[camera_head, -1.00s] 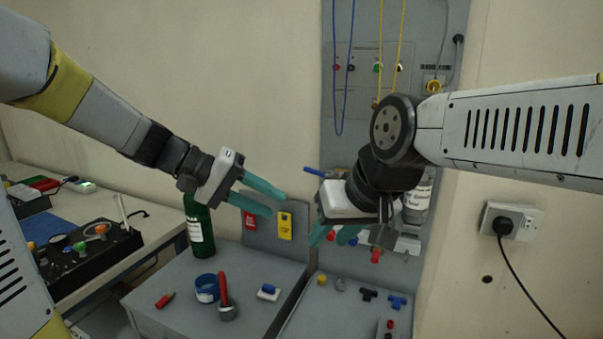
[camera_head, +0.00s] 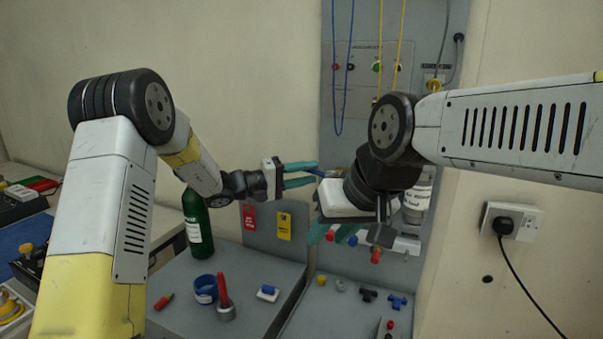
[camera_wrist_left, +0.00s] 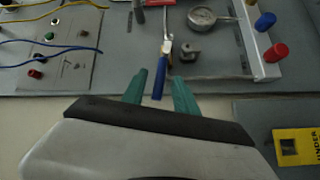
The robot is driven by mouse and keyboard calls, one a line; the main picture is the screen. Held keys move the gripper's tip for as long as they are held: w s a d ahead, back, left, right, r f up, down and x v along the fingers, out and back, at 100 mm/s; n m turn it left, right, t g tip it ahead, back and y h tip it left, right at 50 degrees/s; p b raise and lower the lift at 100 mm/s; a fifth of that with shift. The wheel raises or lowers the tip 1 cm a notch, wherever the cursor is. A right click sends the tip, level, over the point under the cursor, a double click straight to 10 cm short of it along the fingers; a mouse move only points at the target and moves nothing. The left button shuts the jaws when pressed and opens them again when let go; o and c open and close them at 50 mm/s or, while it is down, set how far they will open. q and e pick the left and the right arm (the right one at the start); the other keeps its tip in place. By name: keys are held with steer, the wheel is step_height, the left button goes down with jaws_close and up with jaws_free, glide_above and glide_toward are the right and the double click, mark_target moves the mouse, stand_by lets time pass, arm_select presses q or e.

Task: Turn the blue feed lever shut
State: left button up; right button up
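The blue feed lever (camera_wrist_left: 159,80) shows in the left wrist view, its blue handle pointing toward my left gripper (camera_wrist_left: 160,77). The handle's end lies between the two teal fingers, with a gap on both sides. In the head view my left gripper (camera_head: 316,173) is open beside the right wrist, and only a bit of the blue lever (camera_head: 329,173) shows past its fingertips. The rest is hidden behind my right arm. My right gripper (camera_head: 331,236) is lower, its teal fingers apart and empty.
A gauge (camera_wrist_left: 202,17) and a bar with blue and red knobs (camera_wrist_left: 266,55) are close to the lever. Blue cords (camera_head: 337,90) and yellow cords (camera_head: 379,50) hang in front of the panel. A green bottle (camera_head: 197,215) stands on the bench below my left arm.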

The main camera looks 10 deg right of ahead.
arm_select(q)
steer(key=shift+x, duration=0.9)
jaws_close()
stand_by(0.8)
